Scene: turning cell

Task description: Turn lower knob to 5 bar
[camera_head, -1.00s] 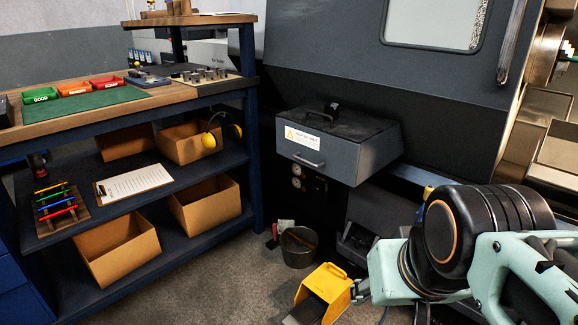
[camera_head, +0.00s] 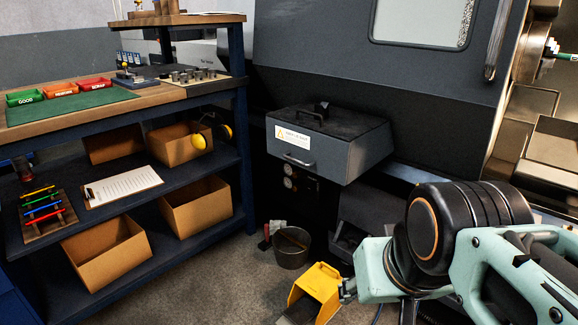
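Two small round dial-like fittings sit one above the other on the dark panel below the grey drawer box: the upper one (camera_head: 288,170) and the lower one (camera_head: 289,183). They are too small to read, and I cannot tell knob from gauge or see any setting. My mint-green arm with its black joint is at the lower right. A small dark part at its left end, near the yellow scoop-like bin, may be my gripper (camera_head: 347,290). Its fingers cannot be made out. It is well below and right of the fittings in the picture, with a gap between.
The grey box (camera_head: 350,150) with a handle juts out above the fittings. A blue workbench (camera_head: 244,130) with cardboard boxes is on the left. Some floor between is clear.

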